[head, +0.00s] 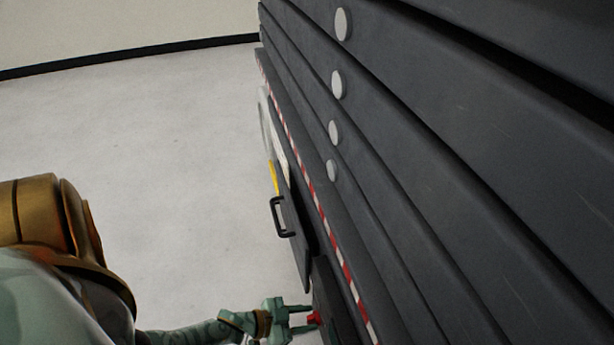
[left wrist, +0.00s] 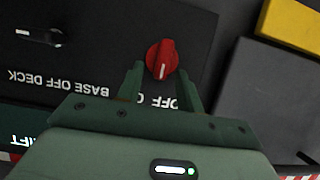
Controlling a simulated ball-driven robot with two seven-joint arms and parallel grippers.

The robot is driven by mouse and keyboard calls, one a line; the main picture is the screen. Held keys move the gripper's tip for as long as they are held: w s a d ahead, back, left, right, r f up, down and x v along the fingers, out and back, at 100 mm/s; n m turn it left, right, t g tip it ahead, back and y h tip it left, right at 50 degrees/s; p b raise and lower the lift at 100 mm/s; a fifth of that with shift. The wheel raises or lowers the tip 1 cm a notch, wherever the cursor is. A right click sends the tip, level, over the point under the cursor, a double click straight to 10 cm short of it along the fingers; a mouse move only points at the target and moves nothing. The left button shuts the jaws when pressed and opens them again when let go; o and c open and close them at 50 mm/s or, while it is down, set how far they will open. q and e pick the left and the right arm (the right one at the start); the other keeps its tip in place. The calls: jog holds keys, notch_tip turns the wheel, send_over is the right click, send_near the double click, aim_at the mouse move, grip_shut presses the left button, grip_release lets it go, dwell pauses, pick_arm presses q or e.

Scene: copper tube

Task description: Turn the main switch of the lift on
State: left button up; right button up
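The main switch is a red round knob (left wrist: 162,60) with a white line, on a dark panel in the left wrist view. The line points roughly down in the picture, toward the partly hidden "OFF" lettering. In the head view my left gripper (head: 303,318) reaches the knob from the left. My right gripper is in neither view.
The dark ribbed lift (head: 450,170) fills the right of the head view, with a red-and-white striped edge (head: 330,225) and a black handle (head: 282,217). Another selector (left wrist: 40,37) labelled "BASE OFF DECK" sits left of the knob. The pale floor (head: 160,150) at left is clear.

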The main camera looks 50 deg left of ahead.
pick_arm(q)
grip_shut()
dwell(0.3)
jog(key=shift+s+d+m+t+y, duration=0.15)
jog(key=shift+d+m+y, duration=0.1)
jog(key=shift+m, duration=0.25)
jog(key=shift+w+d+m+t+y, duration=0.15)
jog(key=shift+m+y, duration=0.1)
jog(key=shift+m, duration=0.25)
jog(key=shift+s+d+f+m+t+y, duration=0.15)
jog(key=shift+m+t+y, duration=0.1)
jog(key=shift+m+y, duration=0.25)
jog(key=shift+s+d+f+m+t+y, duration=0.15)
jog(key=shift+m+t+y, duration=0.15)
jog(key=shift+m, duration=0.4)
jog(key=m, duration=0.1)
jog(key=m+t+y, duration=0.1)
jog(key=m, duration=0.2)
jog(key=shift+s+d+f+t+y, duration=0.15)
jog(key=shift+d+f+t+y, duration=0.1)
jog(key=shift+d+f+y, duration=0.1)
grip_release()
